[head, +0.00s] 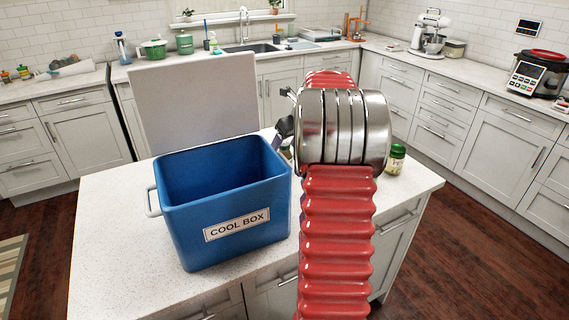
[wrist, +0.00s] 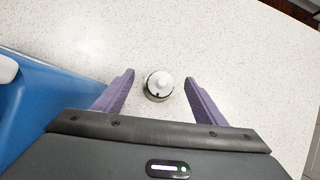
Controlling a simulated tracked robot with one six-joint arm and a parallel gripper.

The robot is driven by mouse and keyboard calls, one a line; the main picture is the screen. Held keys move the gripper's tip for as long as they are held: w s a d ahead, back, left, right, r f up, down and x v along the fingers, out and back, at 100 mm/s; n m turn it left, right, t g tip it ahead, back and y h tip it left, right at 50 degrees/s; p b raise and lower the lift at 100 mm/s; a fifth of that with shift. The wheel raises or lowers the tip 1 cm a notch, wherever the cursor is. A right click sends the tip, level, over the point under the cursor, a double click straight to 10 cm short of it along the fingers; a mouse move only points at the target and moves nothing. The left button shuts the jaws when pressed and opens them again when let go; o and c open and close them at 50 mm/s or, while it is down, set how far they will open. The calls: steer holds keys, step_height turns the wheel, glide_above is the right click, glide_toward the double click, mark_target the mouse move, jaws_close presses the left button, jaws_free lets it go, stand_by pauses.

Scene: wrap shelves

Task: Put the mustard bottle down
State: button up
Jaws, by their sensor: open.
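My gripper (wrist: 159,77) is open, with one purple finger on each side of the bottle. Gaps show between the bottle and both fingers. The bottle's body is mostly hidden below its cap.
A blue cool box (head: 245,190) with its lid raised stands open on the island counter (head: 120,240), left of my arm; it also shows at the left of the wrist view (wrist: 50,95). A green-lidded jar (head: 395,160) stands right of my arm. Counter beyond the gripper is clear.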

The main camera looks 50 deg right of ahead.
steer(key=shift+w+f, duration=0.15)
steer(key=shift+f, duration=0.1)
steer(key=shift+c, duration=0.5)
steer(key=shift+r, duration=0.1)
jaws_close()
stand_by(0.4)
